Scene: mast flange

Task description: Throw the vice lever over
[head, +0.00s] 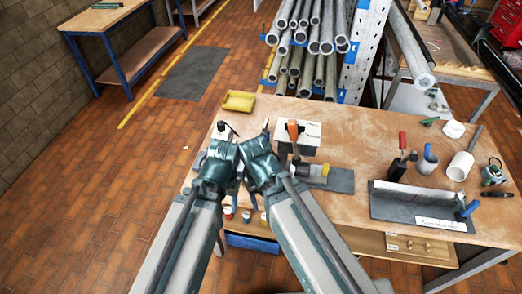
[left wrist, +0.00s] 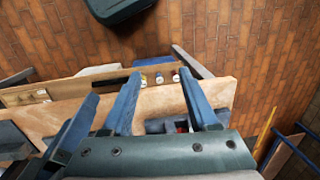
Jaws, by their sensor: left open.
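An orange-handled lever (head: 293,130) stands upright behind a grey cylindrical part with a yellow end (head: 311,170) on the workbench. A second upright handle, red (head: 402,140), stands further right on a dark block. I cannot tell for sure which is the vice lever. My left gripper (head: 217,165) is over the bench's near left part, left of the orange lever and apart from it. In the left wrist view its two blue fingers (left wrist: 159,74) are spread with nothing held. My right gripper (head: 262,150) is close beside it; its fingers are mostly hidden.
Small cans (left wrist: 158,78) stand below the bench edge. A pipe rack (head: 310,40) stands behind.

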